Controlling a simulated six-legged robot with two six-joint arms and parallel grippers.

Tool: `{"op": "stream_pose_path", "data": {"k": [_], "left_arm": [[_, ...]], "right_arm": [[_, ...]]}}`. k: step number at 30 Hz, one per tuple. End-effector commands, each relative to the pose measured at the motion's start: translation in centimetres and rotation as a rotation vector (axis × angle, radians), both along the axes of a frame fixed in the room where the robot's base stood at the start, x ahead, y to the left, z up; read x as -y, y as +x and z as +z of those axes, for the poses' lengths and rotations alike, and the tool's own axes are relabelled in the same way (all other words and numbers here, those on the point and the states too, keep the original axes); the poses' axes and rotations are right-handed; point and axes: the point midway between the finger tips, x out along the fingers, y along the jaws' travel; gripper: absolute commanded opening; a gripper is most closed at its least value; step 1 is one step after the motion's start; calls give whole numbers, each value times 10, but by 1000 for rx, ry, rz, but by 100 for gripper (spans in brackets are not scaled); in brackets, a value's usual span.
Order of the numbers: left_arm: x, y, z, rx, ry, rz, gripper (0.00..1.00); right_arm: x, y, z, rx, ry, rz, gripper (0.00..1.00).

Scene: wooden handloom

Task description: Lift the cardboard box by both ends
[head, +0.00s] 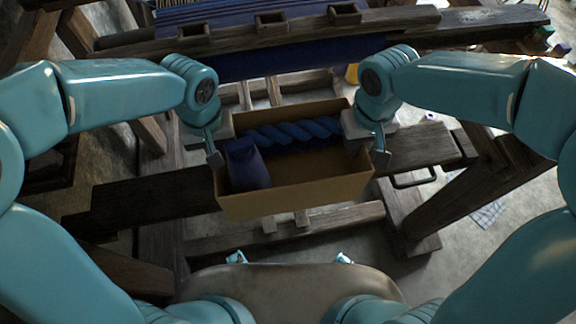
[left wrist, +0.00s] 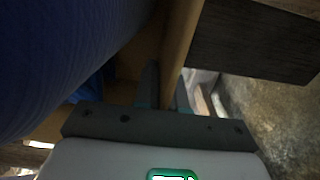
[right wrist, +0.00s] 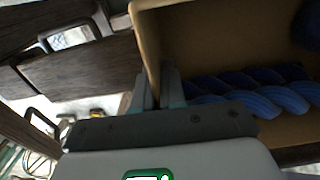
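The open cardboard box (head: 295,198) is in the middle of the head view, between my two grippers. It holds a twisted blue yarn hank (head: 292,134) and a dark blue bundle (head: 246,165). My left gripper (head: 213,150) is at the box's left end; in the left wrist view its fingers are closed on either side of the end wall (left wrist: 182,35). My right gripper (head: 379,148) is at the right end; in the right wrist view its fingers pinch the wall (right wrist: 150,45). Whether the box touches the beam below is hard to tell.
A dark wooden loom beam (head: 140,200) runs behind and below the box. The loom's upper beam (head: 400,20) and dark blue cloth (head: 290,60) lie beyond it. A lower wooden bar (head: 330,220) crosses beneath the box. Grey floor shows at the right.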

Motion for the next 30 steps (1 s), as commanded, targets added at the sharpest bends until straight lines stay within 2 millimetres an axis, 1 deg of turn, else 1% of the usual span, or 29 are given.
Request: {"op": "stream_pose_path", "data": {"k": [6,10,21,23,30], "left_arm": [[0,1,2,2,-1,0,0],[0,1,8,2,-1,0,0],[0,0,46,2,-1,0,0],[0,0,50,2,-1,0,0],[0,0,51,1,-1,0,0]], "right_arm": [[0,1,2,3,1,0,0],[0,0,8,3,1,-1,0],[0,0,46,2,0,0,0],[0,0,50,2,0,0,0],[0,0,51,2,0,0,0]]}}
